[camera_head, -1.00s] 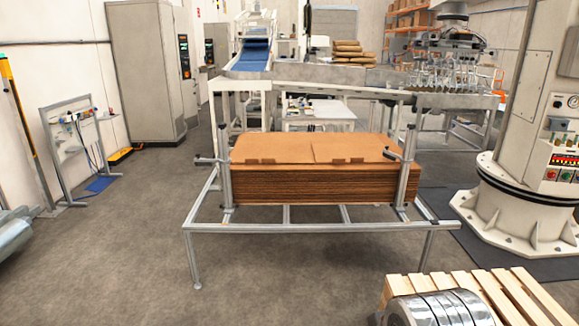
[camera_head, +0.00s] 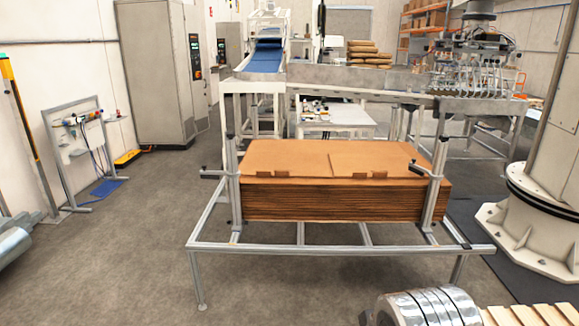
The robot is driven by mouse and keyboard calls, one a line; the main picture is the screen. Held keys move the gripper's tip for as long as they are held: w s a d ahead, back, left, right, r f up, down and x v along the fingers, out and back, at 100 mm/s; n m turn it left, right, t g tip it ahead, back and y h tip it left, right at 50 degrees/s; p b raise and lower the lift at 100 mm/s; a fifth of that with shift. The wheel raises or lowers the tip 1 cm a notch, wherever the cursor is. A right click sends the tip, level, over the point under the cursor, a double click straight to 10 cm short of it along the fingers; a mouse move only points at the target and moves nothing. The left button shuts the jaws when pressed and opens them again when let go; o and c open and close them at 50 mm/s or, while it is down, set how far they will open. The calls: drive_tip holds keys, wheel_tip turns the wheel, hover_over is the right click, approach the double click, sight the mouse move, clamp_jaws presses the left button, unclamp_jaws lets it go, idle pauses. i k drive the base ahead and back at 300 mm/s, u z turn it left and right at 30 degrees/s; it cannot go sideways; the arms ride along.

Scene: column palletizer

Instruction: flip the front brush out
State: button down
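A stack of brown cardboard sheets (camera_head: 345,198) sits in a metal frame stand (camera_head: 330,250) in the middle of the head view. An upright post stands at each side of the stack, the left post (camera_head: 234,188) and the right post (camera_head: 434,190). Each carries a short arm with a dark end: the left arm (camera_head: 212,173) points outward to the left, and the right arm (camera_head: 419,168) lies over the stack's right corner. I cannot tell which part is the front brush. My gripper is not in view.
A wooden pallet (camera_head: 530,315) is at the bottom right, beside a shiny banded cylinder. A large white column base (camera_head: 540,220) stands at the right. A conveyor (camera_head: 345,78) runs behind the stack. A small panel stand (camera_head: 88,145) is at the left. The floor left of the frame is clear.

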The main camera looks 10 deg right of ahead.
sight(413, 168)
drive_tip(key=z, duration=0.1)
drive_tip(key=i, duration=2.15)
drive_tip(key=z, duration=0.5)
drive_tip(key=i, duration=1.35)
drive_tip(key=z, duration=0.35)
